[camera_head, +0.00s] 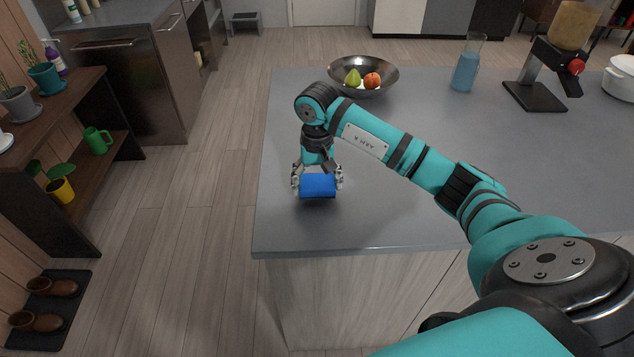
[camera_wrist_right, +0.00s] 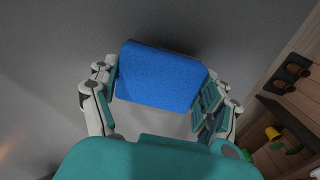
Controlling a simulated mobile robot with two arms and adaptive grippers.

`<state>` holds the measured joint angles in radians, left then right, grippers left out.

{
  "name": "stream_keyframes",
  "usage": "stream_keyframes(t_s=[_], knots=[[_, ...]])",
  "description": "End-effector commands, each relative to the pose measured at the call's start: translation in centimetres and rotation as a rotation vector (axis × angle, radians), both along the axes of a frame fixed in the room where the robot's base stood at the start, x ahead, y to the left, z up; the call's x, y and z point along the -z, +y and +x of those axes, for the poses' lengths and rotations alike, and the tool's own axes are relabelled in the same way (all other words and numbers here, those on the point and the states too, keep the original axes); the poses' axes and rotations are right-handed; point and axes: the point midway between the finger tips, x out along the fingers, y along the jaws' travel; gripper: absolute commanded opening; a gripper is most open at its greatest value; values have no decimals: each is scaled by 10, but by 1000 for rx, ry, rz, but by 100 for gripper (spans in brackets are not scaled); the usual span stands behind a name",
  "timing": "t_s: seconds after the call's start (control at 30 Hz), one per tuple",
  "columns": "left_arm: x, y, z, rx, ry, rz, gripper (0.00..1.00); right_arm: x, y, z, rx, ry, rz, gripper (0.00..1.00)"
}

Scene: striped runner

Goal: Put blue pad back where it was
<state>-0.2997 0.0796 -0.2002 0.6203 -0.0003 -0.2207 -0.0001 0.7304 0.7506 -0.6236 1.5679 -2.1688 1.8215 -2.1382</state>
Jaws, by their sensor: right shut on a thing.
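The blue pad (camera_head: 318,186) is a small block between the fingers of my right gripper (camera_head: 318,180), near the left end of the grey counter. In the right wrist view the blue pad (camera_wrist_right: 160,76) fills the space between the two finger pads of my right gripper (camera_wrist_right: 160,95). The gripper is shut on it from both sides. A dark edge shows along the pad's far side. I cannot tell whether the pad touches the counter or is just above it. My left gripper is not in view.
The grey counter (camera_head: 420,225) is clear around the pad. A metal bowl (camera_head: 345,66) with fruit stands behind. A blue-filled pitcher (camera_head: 467,66), a coffee grinder (camera_head: 545,80) and a white pot (camera_head: 620,78) stand farther right. A shelf with plants (camera_head: 55,135) is across the floor at left.

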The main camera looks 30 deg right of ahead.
Motion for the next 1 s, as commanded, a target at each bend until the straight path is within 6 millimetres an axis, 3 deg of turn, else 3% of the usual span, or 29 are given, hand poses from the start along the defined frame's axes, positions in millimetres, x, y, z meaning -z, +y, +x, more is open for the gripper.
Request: stream_keyframes(t_s=[0.17,0.5,0.53,0.67,1.0], knots=[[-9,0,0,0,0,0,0,15,1,0,1,0,2,54],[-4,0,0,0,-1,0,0,20,0,0,0,-2,0,54],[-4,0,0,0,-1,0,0,20,0,0,0,-2,0,81],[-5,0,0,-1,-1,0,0,19,1,0,0,-1,0,98],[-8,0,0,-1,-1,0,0,16,1,0,0,-2,1,100]])
